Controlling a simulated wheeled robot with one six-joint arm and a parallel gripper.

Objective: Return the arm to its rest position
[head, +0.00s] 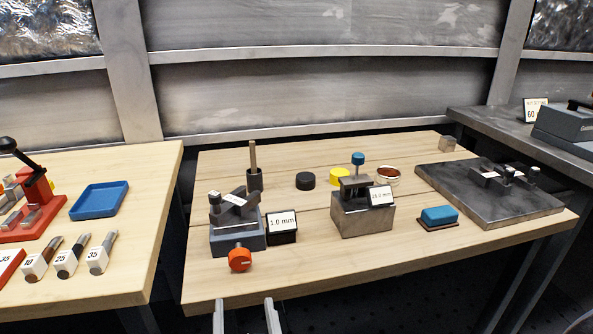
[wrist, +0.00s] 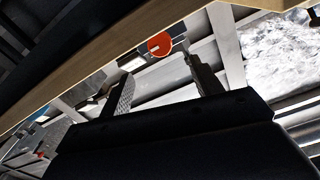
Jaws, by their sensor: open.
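My gripper (head: 245,316) shows at the bottom edge of the head view, in front of the middle table's near edge. Its two fingers stand apart with nothing between them. In the wrist view my gripper (wrist: 160,85) is also open and empty, with the table edge (wrist: 110,55) and an orange-red knob (wrist: 160,43) beyond the fingertips. The rest of my arm is out of the head view.
The middle table (head: 300,275) holds a grey fixture (head: 238,238) with an orange knob (head: 239,259), a metal block fixture (head: 362,218), a blue block (head: 438,215) and a dark plate (head: 500,205). A left table (head: 120,270) carries a blue tray (head: 99,200) and a red press (head: 35,195).

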